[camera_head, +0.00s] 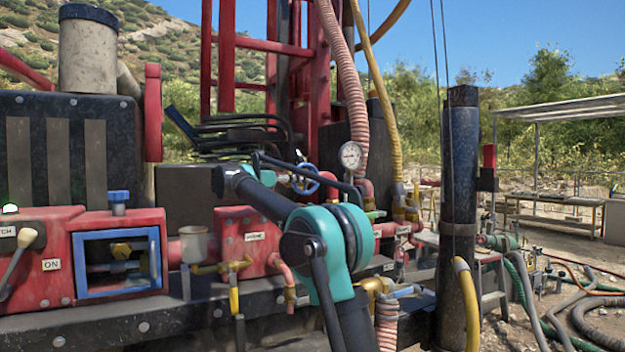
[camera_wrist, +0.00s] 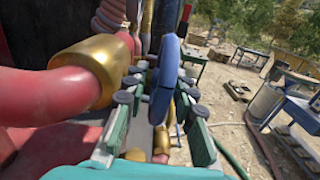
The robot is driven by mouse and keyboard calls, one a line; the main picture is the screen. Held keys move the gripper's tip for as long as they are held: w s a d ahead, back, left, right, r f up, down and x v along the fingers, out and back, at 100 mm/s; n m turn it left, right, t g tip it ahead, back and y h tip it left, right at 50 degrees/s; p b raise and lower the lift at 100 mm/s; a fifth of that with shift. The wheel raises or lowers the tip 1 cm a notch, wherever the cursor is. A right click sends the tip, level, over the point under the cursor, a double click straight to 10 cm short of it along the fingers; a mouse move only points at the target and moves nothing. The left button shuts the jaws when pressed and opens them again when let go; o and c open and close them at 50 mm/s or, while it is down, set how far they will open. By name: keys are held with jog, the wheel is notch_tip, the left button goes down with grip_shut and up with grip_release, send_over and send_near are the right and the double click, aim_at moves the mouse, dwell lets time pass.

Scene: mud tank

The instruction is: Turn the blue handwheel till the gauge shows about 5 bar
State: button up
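The blue handwheel (camera_head: 293,182) stands at the middle of the head view, partly covered by my arm. The wrist view shows its rim (camera_wrist: 167,75) nearly edge-on, between the two rows of fingers of my gripper (camera_wrist: 162,90). The gripper looks open around the rim, with gaps visible on both sides. Whether a finger touches the rim I cannot tell. In the head view the gripper cannot be made out clearly behind my teal and black arm. The round white gauge (camera_head: 351,155) is just right of the wheel; its needle is too small to read.
A red pipe with a brass collar (camera_wrist: 82,78) lies close to the gripper's left in the wrist view. A striped hose (camera_head: 345,80) and a yellow hose (camera_head: 378,90) hang by the gauge. A dark post (camera_head: 459,170) stands right. Open ground lies beyond it.

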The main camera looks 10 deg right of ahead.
jog(key=shift+x, duration=2.25)
grip_shut()
